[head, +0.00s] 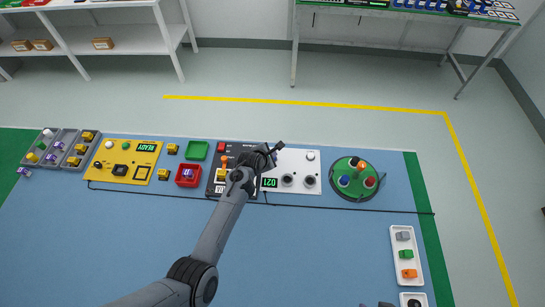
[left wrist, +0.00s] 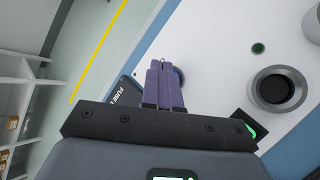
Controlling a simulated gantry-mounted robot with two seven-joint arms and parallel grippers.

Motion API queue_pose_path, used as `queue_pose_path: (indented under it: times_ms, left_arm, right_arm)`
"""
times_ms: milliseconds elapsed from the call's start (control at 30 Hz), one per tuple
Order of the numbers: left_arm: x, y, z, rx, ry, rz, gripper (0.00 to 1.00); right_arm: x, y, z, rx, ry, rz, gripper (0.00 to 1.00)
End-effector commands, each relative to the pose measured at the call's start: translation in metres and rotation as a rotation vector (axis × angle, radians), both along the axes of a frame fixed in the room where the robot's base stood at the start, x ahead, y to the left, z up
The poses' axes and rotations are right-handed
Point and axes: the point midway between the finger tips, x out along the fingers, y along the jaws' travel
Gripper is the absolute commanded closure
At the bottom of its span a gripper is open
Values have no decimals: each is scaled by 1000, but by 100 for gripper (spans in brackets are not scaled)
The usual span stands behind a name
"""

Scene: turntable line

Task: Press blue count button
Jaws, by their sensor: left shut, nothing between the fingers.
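The white panel (head: 300,163) carries a green "021" display (head: 269,183), two dark round sockets and a pale knob. My left gripper (head: 277,148) is over its upper left edge, shut and empty. In the left wrist view my closed fingers (left wrist: 164,68) point at the white panel (left wrist: 215,60). A blue round button (left wrist: 180,76) shows just beside the fingers, partly hidden by them. I cannot tell whether they touch it. In the head view the arm hides this button. A small grey piece at the bottom edge may be my right gripper (head: 376,304); its fingers cannot be made out.
A dark panel (head: 214,187) stands left of the white one, then a red tray (head: 188,183) and a yellow panel (head: 121,161). A green turntable (head: 357,187) with coloured pieces is at the right. The blue mat's front is mostly clear.

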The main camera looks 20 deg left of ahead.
Motion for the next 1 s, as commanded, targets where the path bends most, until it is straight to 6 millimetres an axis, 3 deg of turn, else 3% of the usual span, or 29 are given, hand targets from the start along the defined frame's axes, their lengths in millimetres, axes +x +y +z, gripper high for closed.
queue_pose_path:
  times_ms: [1000]
  left_arm:
    - [0, 0, -8, -1, 2, 1, 100]
  right_arm:
    - [0, -2, -4, -9, 0, 5, 57]
